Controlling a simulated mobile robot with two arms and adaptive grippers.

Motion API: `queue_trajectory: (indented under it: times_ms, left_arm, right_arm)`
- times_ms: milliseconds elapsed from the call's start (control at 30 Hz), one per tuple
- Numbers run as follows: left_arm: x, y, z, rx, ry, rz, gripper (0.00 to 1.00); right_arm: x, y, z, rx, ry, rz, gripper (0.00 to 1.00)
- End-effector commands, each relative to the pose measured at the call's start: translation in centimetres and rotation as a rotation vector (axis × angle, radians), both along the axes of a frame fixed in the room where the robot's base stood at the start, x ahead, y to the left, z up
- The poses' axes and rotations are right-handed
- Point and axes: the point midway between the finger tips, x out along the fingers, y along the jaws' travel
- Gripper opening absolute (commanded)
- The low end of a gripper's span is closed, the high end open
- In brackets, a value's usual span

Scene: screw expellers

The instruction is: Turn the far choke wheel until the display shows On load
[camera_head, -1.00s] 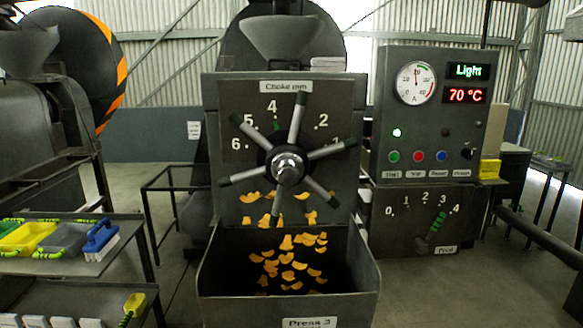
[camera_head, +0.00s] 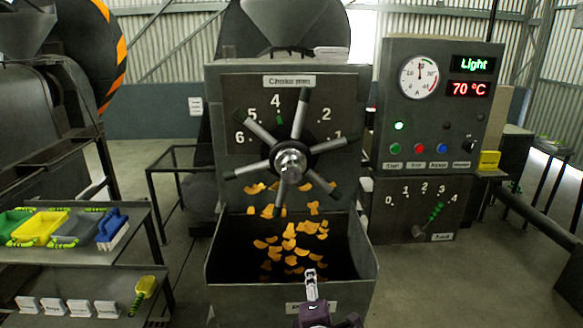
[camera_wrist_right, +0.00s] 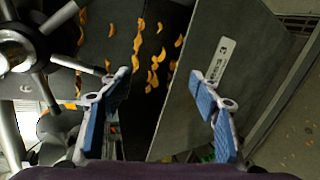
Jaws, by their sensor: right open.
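The choke wheel (camera_head: 290,163) is a dark hub with several grey spokes with dark ends, on the press's front panel under a "Choke mm" label. A small green mark (camera_head: 279,117) shows below the 4 on its scale. The display (camera_head: 473,64) on the control panel reads "Light" in green. My right gripper (camera_head: 312,280) is low in front of the press, below the wheel, apart from it. In the right wrist view its blue-padded fingers (camera_wrist_right: 158,75) are spread with nothing held, and the wheel (camera_wrist_right: 18,52) shows at upper left. My left gripper is not in view.
Below the wheel is an open bin (camera_head: 220,272) with orange flakes falling into it. The control panel (camera_head: 440,110) at right has a gauge, a 70 °C readout, buttons and a feed lever (camera_head: 432,218). A rack with trays (camera_head: 75,260) stands at left.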

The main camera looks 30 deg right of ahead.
Motion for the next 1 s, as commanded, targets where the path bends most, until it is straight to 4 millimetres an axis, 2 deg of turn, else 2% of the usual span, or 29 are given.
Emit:
queue_trajectory:
  times_ms: [33, 200, 300, 400, 500, 600, 767, 1000]
  left_arm:
    - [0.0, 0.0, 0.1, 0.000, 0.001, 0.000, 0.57]
    - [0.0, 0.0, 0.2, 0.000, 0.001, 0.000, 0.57]
    - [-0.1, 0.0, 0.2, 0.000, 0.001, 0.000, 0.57]
    - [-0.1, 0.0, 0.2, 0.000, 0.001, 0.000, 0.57]
    - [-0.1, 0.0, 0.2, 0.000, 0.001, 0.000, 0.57]
    - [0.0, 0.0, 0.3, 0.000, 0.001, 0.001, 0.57]
    - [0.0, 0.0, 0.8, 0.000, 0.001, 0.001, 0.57]
    - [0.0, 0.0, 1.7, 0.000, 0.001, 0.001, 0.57]
  right_arm:
    - [1.9, -1.1, 3.2, -0.170, -0.008, 0.028, 0.57]
    - [6.7, -2.8, 12.5, -0.774, 0.056, 0.080, 0.57]
    - [8.8, -2.7, 16.8, -1.089, 0.127, 0.078, 0.57]
    - [10.3, -2.2, 19.6, -1.327, 0.199, 0.066, 0.57]
    - [11.3, -1.7, 21.3, -1.479, 0.253, 0.054, 0.57]
    - [11.8, -1.5, 22.0, -1.551, 0.281, 0.048, 0.57]
    - [13.1, -2.2, 22.9, -1.566, 0.287, 0.046, 0.57]
    - [16.2, -4.0, 24.4, -1.561, 0.288, 0.045, 0.57]
